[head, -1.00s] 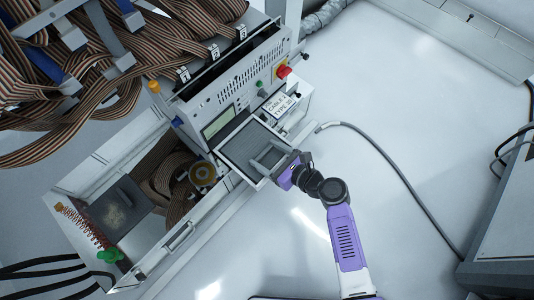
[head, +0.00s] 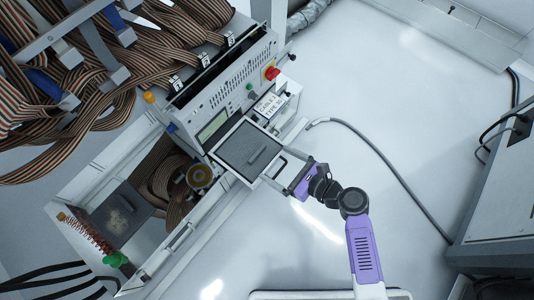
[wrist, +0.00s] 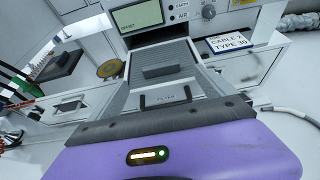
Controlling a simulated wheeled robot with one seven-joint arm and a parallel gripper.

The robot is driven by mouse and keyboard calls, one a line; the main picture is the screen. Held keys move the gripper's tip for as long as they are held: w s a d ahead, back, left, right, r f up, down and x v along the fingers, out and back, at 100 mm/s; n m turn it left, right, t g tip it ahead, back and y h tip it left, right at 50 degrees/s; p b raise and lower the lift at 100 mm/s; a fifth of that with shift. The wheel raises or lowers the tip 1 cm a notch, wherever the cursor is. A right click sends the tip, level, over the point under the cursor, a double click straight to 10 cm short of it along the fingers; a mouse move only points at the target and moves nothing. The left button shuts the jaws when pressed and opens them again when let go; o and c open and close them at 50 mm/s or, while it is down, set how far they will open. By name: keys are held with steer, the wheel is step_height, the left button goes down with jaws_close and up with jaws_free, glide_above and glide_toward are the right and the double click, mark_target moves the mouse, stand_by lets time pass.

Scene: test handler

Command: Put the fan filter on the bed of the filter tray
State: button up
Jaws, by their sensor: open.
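The fan filter (head: 238,146) is a dark grey square panel with a raised bar handle. It lies flat inside the white frame of the pulled-out filter tray (head: 229,172). In the wrist view the filter (wrist: 178,52) sits behind the tray front (wrist: 186,91), which has a dark handle and a label reading FILTER. My gripper (head: 279,166) is open and empty, just off the tray's front at the lower right. Its two grey fingers stand apart on either side of the tray front in the wrist view, clear of the filter's handle.
The white machine (head: 220,95) with a red knob (head: 272,73) stands behind the tray. An open drawer (head: 130,225) with cables and a yellow spool (head: 200,177) is at the left. A grey cable (head: 375,150) crosses the clear floor at the right.

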steer(key=p+v, duration=0.1)
steer(key=v, duration=0.3)
steer(key=s+d+n+t+h, duration=0.2)
steer(key=s+d+n+h, duration=0.8)
steer(key=s, duration=0.7)
steer(key=s+d+r+n+t, duration=0.1)
steer(key=s+r+n, duration=0.1)
steer(key=r+n, duration=0.3)
steer(key=s+d+r+n+t, duration=0.1)
steer(key=r+n, duration=0.4)
steer(key=r, duration=0.6)
steer(key=s+d+r+n+t, duration=0.1)
steer(key=s+r+n, duration=0.3)
steer(key=r, duration=0.5)
steer(key=shift+s+d+n+t+h, duration=0.35)
steer(key=shift+d+n+t+h, duration=0.05)
steer(key=shift+n+t, duration=0.4)
